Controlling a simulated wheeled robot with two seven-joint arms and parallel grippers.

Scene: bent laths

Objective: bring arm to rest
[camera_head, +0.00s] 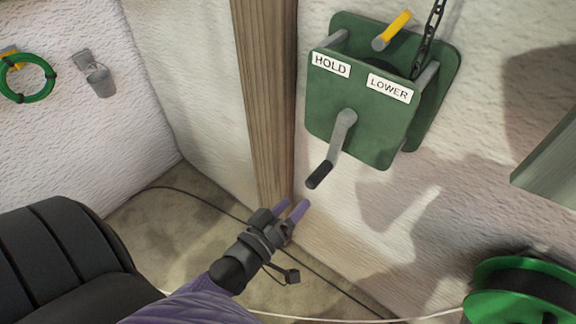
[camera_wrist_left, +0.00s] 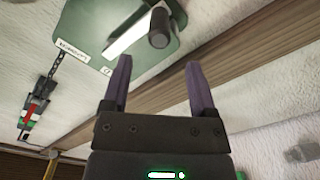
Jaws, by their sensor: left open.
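My left gripper (camera_head: 292,209) is open and empty, with two purple fingers pointing up and away near the foot of a wooden post. It also shows in the left wrist view (camera_wrist_left: 158,85), with its fingers apart and nothing between them. A green winch box (camera_head: 365,95) with HOLD and LOWER labels is on the wall above and right of the gripper. Its grey crank (camera_head: 342,135) hangs down to a black handle (camera_head: 319,175), which is apart from the fingers. In the left wrist view the black handle (camera_wrist_left: 158,30) lies beyond the fingertips. My right gripper is not in view.
The wooden post (camera_head: 265,90) stands close beyond the gripper. A yellow lever (camera_head: 393,28) and a chain (camera_head: 429,40) are at the winch top. A green cable reel (camera_head: 485,305) is at lower right. A dark cable crosses the floor (camera_head: 180,235). A green ring (camera_head: 50,80) hangs at left.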

